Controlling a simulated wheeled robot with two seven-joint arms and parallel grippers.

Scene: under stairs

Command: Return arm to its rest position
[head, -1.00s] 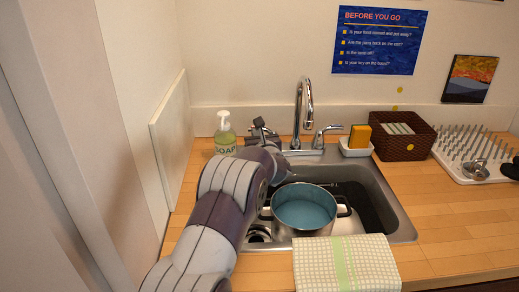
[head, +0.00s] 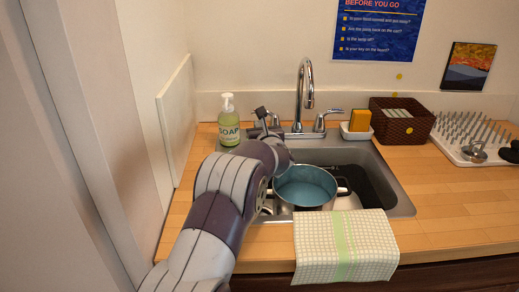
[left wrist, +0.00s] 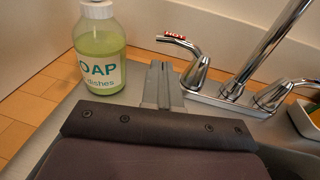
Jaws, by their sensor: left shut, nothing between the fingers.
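My left arm reaches in from the lower left over the sink's left side. My left gripper (head: 262,113) is near the left tap handle, to the right of the soap bottle (head: 229,122). In the left wrist view the gripper's fingers (left wrist: 159,84) are together and empty. The soap bottle (left wrist: 101,52) stands just left of them there, and the tap handle marked HOT (left wrist: 190,55) is to the right. The fingers look apart from the bottle; whether they touch the handle is unclear. My right gripper is not in view.
A pot (head: 306,188) with blue inside sits in the sink (head: 398,195), right of my forearm. A checked towel (head: 345,245) hangs over the front edge. A sponge (head: 360,120), brown basket (head: 402,122) and drying rack (head: 462,148) stand right. A wall panel (head: 177,120) bounds the left.

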